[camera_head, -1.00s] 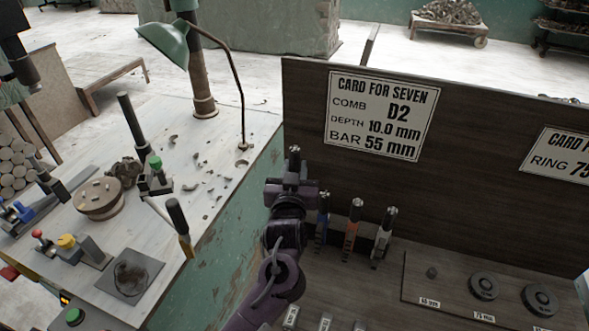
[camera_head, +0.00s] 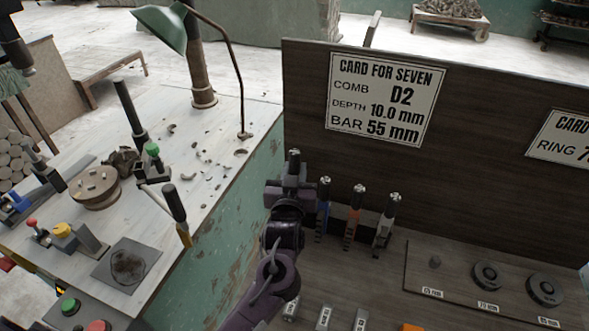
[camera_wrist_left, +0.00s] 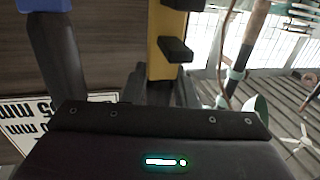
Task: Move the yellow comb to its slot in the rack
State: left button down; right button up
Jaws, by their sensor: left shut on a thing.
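My left gripper (camera_head: 291,190) is shut on the yellow comb. It holds the comb at the left end of the rack row, left of the blue comb (camera_head: 322,203). In the head view only the metal top of the held comb (camera_head: 294,156) shows above the gripper. The left wrist view shows its yellow body (camera_wrist_left: 166,45) between dark parts of the gripper. The rack also holds an orange comb (camera_head: 354,216) and a grey comb (camera_head: 387,222), both upright with dark handles. My gripper and arm hide the yellow comb's lower end and the slot, so I cannot tell whether it is seated.
A dark upright board (camera_head: 480,120) with cards stands close behind the rack. A panel with dark rings (camera_head: 487,276) lies to the right. The worktable (camera_head: 215,175) at left carries levers, clay scraps and a lamp (camera_head: 164,28). My right gripper is out of view.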

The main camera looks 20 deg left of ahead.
pick_arm(q)
jog(key=shift+f+b, duration=1.2)
jog(key=shift+f, duration=1.1)
jog(key=c, duration=1.1)
grip_release()
jog(key=shift+f, duration=0.1)
jog(key=shift+s, duration=0.1)
jog(key=s, duration=0.2)
jog(key=s+d+b, duration=0.1)
jog(key=s, duration=0.4)
jog(key=shift+s+d, duration=0.25)
jog(key=shift+s, duration=0.1)
